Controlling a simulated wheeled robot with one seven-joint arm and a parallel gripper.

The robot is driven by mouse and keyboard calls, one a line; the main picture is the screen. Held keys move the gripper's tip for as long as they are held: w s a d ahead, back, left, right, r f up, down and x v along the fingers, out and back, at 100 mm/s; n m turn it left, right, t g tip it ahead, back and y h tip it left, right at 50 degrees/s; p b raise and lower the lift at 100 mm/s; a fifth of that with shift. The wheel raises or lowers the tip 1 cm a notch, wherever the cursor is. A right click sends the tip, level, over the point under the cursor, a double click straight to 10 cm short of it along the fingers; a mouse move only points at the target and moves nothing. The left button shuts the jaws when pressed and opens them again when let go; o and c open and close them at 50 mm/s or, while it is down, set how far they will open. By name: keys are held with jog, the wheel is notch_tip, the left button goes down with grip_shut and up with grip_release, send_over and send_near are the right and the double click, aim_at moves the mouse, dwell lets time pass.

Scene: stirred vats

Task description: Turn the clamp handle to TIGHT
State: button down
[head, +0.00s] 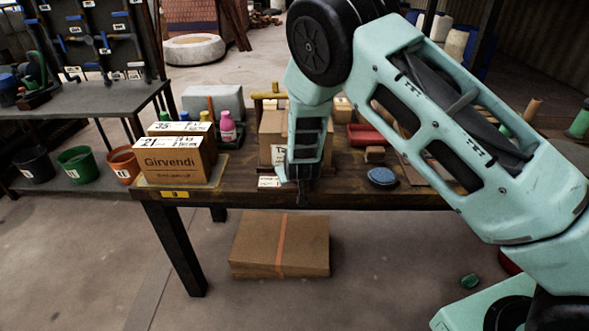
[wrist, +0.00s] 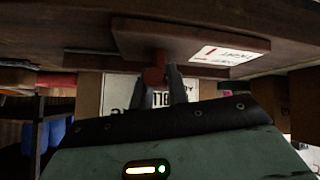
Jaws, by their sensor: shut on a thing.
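In the wrist view a small dark red piece, which looks like the clamp handle (wrist: 154,74), shows between my fingers. My gripper (wrist: 167,88) is shut on it. The handle sits against a brown wooden block (wrist: 190,40). A white label (wrist: 222,56) with a red mark is on that block; its words are too small to read surely. In the head view my gripper (head: 303,197) points down at the table's front edge, and it and my arm hide the handle. A white card (head: 269,182) lies just left of it. The handle's angle cannot be told.
On the table (head: 235,188), a Girvendi box (head: 178,163) and a pink bottle (head: 228,128) stand left. A cardboard box (head: 272,140) stands behind my gripper. A blue round thing (head: 382,176) and a red tray (head: 365,134) lie right. A large carton (head: 255,245) is below.

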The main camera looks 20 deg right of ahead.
jog(key=shift+r+m+g+h+p, duration=0.15)
jog(key=shift+m+h+p, duration=0.4)
jog(key=shift+p, duration=0.55)
jog(key=shift+r+m+g+h+p, duration=0.15)
jog(key=shift+m+h+p, duration=0.2)
jog(key=shift+m+p, duration=0.55)
jog(key=shift+f+p, duration=0.1)
jog(key=shift+p, duration=0.45)
jog(key=shift+d+f+m+h+p, duration=0.1)
jog(key=shift+f+m+h+p, duration=0.3)
jog(key=shift+p, duration=0.65)
jog(key=c, duration=1.6)
grip_release()
jog(key=shift+c, duration=0.2)
jog(key=shift+r, duration=0.1)
jog(key=p+v, duration=0.1)
jog(key=v, duration=1.6)
jog(key=shift+a+r, duration=0.25)
jog(key=shift+r, duration=0.05)
